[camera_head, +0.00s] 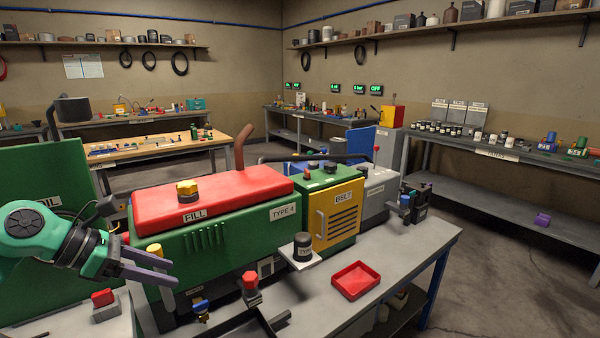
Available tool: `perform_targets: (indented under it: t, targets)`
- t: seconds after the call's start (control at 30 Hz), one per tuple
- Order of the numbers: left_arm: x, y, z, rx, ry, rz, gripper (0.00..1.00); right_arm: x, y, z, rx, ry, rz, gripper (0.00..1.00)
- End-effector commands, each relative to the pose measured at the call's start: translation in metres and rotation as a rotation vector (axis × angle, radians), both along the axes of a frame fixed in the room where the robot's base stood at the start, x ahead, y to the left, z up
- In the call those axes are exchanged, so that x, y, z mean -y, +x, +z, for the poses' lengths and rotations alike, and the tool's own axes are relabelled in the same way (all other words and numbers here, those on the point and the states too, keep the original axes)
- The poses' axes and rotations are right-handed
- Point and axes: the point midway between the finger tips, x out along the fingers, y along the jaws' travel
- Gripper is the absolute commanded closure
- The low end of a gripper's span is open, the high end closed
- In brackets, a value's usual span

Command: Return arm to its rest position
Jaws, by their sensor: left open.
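My left gripper (150,266) comes in from the left on a teal arm. Its two dark fingers are apart with nothing between them. It is in front of the green machine (222,243) with the red top (212,196) marked FILL. My right gripper is not in the picture.
A black container (302,247) stands on a small ledge by the yellow BELT panel (337,216). A red tray (356,281) lies on the grey bench (415,250). A red-topped block (104,300) is below my gripper. Open floor (500,270) is at the right.

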Motion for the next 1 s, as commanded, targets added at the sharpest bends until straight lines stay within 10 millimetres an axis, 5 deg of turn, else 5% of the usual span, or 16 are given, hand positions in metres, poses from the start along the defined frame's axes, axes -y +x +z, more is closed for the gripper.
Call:
perform_targets:
  t: [0.27,0.37,0.43,0.53,0.6,0.7,0.8,0.83,1.0]
  targets:
    - [0.101,0.035,0.032,0.071,-0.691,0.178,0.43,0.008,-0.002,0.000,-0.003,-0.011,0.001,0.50]
    - [0.104,0.049,0.050,0.002,-1.114,0.396,0.43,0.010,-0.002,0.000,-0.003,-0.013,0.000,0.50]
    - [0.083,0.060,0.046,-0.094,-1.415,0.615,0.43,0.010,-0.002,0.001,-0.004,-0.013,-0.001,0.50]
    - [0.039,0.064,0.003,-0.283,-1.787,1.007,0.43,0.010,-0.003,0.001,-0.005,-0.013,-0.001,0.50]
    - [0.011,0.053,-0.052,-0.441,-1.986,1.335,0.43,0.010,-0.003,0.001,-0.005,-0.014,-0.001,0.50]
    - [-0.006,0.018,-0.130,-0.642,-2.131,1.772,0.43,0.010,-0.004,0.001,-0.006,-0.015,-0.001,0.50]
    - [-0.005,-0.022,-0.187,-0.786,-2.155,2.116,0.43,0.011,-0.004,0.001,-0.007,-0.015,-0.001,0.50]
    - [-0.003,-0.035,-0.200,0.799,2.087,-2.141,0.43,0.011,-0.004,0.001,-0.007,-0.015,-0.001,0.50]
    - [0.015,-0.100,-0.252,0.791,1.646,-2.121,0.43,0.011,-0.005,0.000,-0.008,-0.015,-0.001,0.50]
